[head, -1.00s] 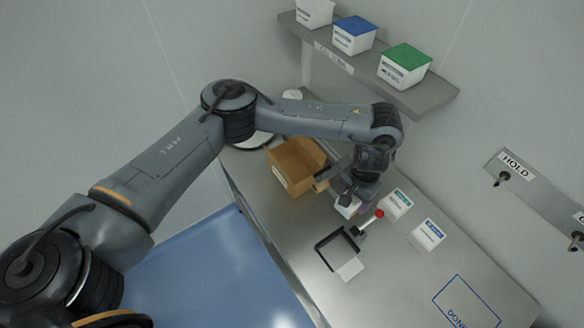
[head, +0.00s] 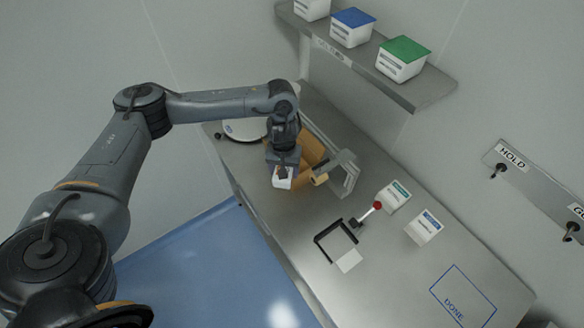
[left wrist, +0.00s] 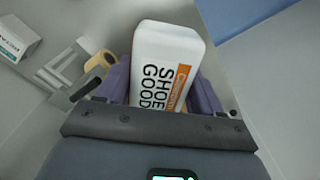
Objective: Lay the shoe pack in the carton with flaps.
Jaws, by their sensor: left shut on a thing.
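The shoe pack (head: 282,183) is white. In the left wrist view the shoe pack (left wrist: 166,55) shows an orange label and large dark lettering. My left gripper (head: 284,170) is shut on it, with a purple finger on each side of the pack in the wrist view (left wrist: 158,88). The brown carton (head: 311,149) stands behind and to the right of the gripper in the head view, and the arm and pack hide much of it. Its flaps cannot be made out clearly. I cannot tell whether the pack is over the carton or in front of it. My right gripper is not in view.
A grey device (head: 346,175) with a tan roll (head: 320,179) stands right of the carton. A shelf (head: 420,95) with bins hangs above. The DONE area (head: 463,296) is bare.

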